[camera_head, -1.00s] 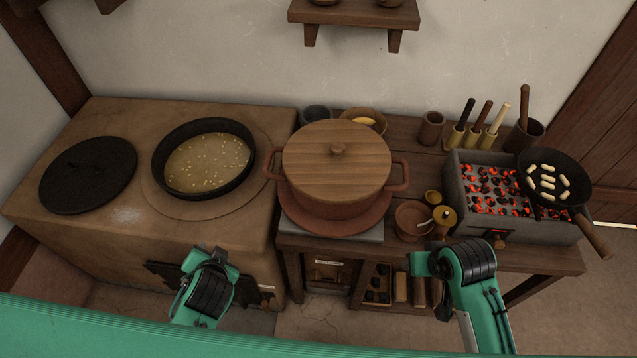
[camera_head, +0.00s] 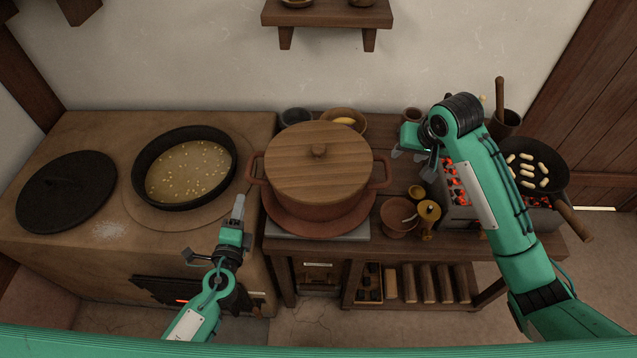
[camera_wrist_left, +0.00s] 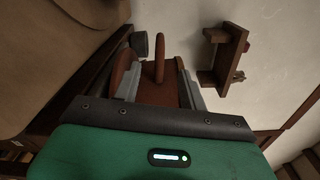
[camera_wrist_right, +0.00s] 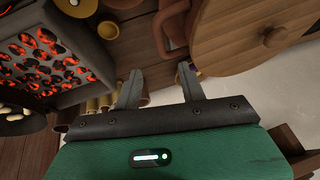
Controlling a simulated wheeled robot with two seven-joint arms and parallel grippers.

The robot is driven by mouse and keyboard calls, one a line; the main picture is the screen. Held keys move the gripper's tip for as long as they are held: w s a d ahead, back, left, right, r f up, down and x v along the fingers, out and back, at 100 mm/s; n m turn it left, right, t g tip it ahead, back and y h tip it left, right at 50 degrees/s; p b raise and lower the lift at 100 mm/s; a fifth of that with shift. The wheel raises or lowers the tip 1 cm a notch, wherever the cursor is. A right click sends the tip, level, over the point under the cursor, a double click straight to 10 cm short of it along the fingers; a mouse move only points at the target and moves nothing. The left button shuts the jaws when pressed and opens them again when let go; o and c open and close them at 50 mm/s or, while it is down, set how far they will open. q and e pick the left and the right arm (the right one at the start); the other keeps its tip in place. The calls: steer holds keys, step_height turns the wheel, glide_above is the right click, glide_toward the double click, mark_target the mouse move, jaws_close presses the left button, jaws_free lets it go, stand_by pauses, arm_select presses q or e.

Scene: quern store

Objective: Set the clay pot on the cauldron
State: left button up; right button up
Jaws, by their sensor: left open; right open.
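The clay pot (camera_head: 318,207), reddish brown with a wooden lid (camera_head: 318,160) and two side handles, stands on a round clay base on the table. The cauldron (camera_head: 141,183), wide and black, is set in the stove at left and holds yellowish liquid with pale bits. My left gripper (camera_head: 239,206) is open and empty, in front of the pot's left handle (camera_head: 257,168); that handle shows between its fingers in the left wrist view (camera_wrist_left: 160,60). My right gripper (camera_head: 412,161) is open and empty, right of the pot's right handle (camera_head: 381,171), which shows ahead in the right wrist view (camera_wrist_right: 171,35).
A black lid (camera_head: 66,190) lies on the stove (camera_head: 105,130) left of the cauldron. A small bowl (camera_head: 396,217) and a brass pot (camera_head: 428,216) stand right of the clay pot. Glowing coals (camera_head: 457,190) and a frying pan (camera_head: 535,172) lie beneath and beyond my right arm.

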mark_target(248, 173)
arm_select(q)
steer(key=w, duration=1.3)
steer(key=shift+w+d, duration=0.25)
steer(key=shift+w, duration=0.15)
arm_select(e)
steer(key=x, duration=1.4)
steer(key=shift+a, duration=0.1)
arm_select(q)
jaws_close()
arm_select(e)
jaws_close()
arm_select(q)
steer(key=shift+f, duration=0.1)
arm_select(e)
steer(key=shift+r, duration=0.1)
arm_select(q)
steer(key=shift+r, duration=0.2)
arm_select(e)
steer(key=shift+r, duration=0.15)
